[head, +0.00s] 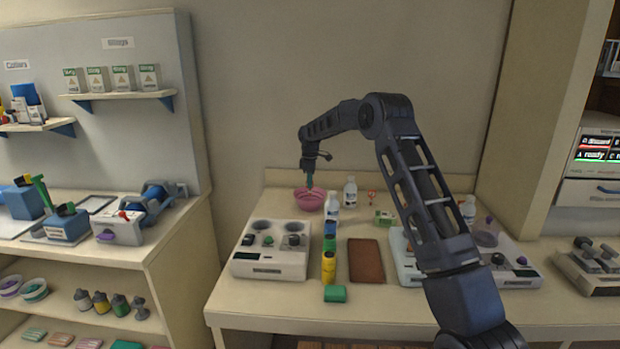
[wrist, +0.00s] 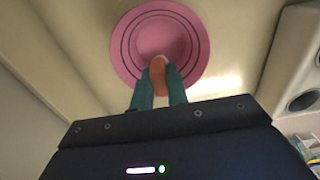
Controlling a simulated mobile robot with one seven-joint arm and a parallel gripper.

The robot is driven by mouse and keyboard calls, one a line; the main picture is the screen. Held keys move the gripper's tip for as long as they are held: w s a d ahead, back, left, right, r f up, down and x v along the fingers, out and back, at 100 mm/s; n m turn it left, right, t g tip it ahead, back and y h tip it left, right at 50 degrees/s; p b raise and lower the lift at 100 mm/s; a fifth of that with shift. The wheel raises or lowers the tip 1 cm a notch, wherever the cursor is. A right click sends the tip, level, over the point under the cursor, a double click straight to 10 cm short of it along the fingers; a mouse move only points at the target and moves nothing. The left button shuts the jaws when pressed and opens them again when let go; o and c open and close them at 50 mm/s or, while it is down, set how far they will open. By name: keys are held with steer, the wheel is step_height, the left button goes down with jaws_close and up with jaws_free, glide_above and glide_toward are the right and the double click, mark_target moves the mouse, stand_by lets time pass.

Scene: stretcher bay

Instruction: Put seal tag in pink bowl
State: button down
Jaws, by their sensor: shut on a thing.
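The pink bowl (head: 309,201) stands at the back left of the table, by the wall. In the wrist view the pink bowl (wrist: 133,62) appears round with dark rings, just beyond the fingers. My gripper (head: 309,183) points down above the bowl. In the wrist view my gripper (wrist: 158,88) has its teal fingers shut on a small orange-brown piece with a pale end, which I take to be the seal tag (wrist: 159,72). The tag overlaps the bowl in that view; the gap between them is hard to judge. The tag is too small to make out in the head view.
White bottles (head: 350,192) stand close right of the bowl. A grey-white device (head: 270,262) with two round wells is in front of it. A yellow bottle (head: 328,268), a brown pad (head: 366,262) and a small red item (head: 371,194) are further right.

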steer(key=shift+f, duration=0.3)
steer(key=c, duration=1.3)
jaws_free()
steer(key=shift+r, duration=3.55)
